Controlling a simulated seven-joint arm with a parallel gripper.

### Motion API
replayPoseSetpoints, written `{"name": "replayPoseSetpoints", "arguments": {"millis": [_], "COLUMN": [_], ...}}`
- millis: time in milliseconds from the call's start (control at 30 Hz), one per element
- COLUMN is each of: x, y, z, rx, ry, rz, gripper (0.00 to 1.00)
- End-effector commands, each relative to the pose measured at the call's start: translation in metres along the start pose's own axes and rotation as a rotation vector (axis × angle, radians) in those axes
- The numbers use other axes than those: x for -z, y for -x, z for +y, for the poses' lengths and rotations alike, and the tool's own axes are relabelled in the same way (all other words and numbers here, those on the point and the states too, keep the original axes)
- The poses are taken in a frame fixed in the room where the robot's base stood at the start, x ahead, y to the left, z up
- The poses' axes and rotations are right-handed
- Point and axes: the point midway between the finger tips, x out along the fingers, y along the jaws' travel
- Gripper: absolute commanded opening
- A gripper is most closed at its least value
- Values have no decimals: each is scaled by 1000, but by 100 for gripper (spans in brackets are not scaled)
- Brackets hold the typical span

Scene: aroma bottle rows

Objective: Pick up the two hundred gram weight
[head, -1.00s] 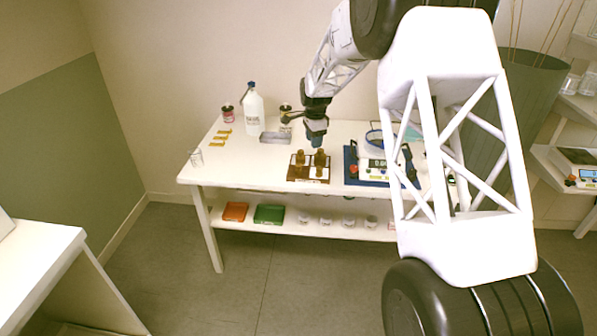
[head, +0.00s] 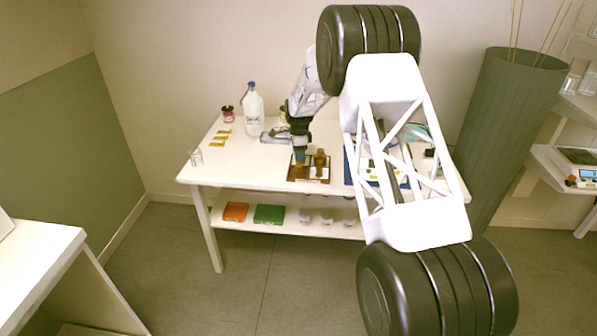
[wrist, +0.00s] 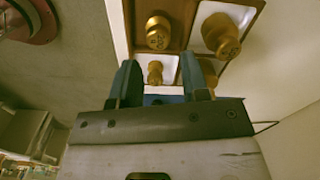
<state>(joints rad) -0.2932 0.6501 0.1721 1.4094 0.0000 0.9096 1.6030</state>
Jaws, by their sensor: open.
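A fourth is partly hidden behind the right finger. In the head view one weight (head: 320,161) shows at the board's right (head: 325,181). My gripper (head: 299,158) is low over the board's left side; it also shows in the wrist view (wrist: 159,72), open. I cannot read the markings to tell which is two hundred grams.
A white bottle (head: 253,112), a red-labelled jar (head: 228,114) and yellow pieces (head: 221,136) stand at the table's back left.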

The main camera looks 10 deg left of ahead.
Motion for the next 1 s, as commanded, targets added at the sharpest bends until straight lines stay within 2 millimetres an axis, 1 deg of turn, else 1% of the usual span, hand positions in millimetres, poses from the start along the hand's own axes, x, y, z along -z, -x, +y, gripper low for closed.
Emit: {"name": "replayPoseSetpoints", "arguments": {"millis": [333, 767, 867, 1000], "x": [0, 0, 0, 0], "y": [-23, -27, -32, -47], "z": [0, 0, 1, 2], "rx": [-1, 0, -1, -3], "ry": [0, 1, 0, 0], "rz": [0, 0, 0, 0], "gripper": [42, 42, 42, 42]}}
